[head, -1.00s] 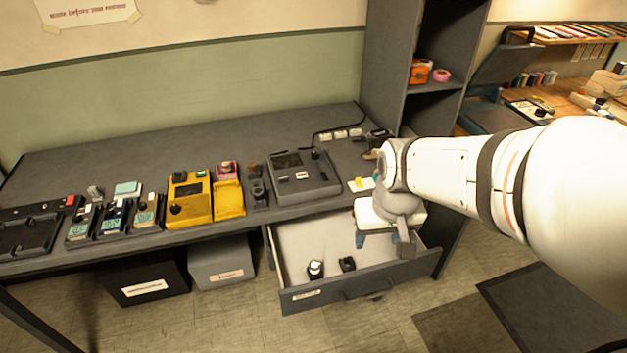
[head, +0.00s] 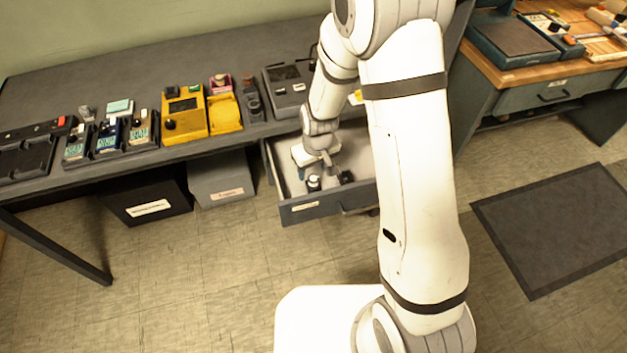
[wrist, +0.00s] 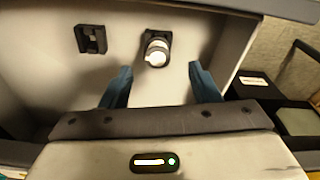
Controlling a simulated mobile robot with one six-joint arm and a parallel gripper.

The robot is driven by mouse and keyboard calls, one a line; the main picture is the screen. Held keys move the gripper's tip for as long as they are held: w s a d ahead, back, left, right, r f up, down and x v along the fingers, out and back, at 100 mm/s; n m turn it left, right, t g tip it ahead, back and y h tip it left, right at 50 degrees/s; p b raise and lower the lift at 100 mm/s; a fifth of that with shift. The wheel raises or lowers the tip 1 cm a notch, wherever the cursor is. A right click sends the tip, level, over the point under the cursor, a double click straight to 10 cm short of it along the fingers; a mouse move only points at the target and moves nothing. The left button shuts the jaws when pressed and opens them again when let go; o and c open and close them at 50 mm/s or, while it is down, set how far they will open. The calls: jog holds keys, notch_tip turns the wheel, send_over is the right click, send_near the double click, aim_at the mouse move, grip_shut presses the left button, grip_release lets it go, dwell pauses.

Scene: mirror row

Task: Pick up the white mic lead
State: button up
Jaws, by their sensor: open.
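In the open drawer (head: 300,213) lie two small items. One is a dark, rounded item with a white end (wrist: 157,52), which I take to be the white mic lead; it also shows in the head view (head: 314,184). The other is a small black block (wrist: 91,39), to its left in the wrist view. My gripper (wrist: 160,75) is open and empty, its blue fingers pointing down into the drawer. In the wrist view the white-ended item appears between and beyond the fingertips, not gripped. In the head view my wrist partly covers the drawer.
The drawer's walls stand close around my gripper. Above it is the grey bench (head: 150,70) with pedals, a yellow device (head: 184,112) and a grey console (head: 286,90). A black bin (head: 147,200) and a grey bin (head: 221,178) stand under the bench.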

aim_at(314, 178)
jog(key=f, duration=0.3)
jog(key=w+f, duration=0.1)
jog(key=f, duration=0.1)
jog(key=shift+f, duration=0.35)
jog(key=c, duration=1.1)
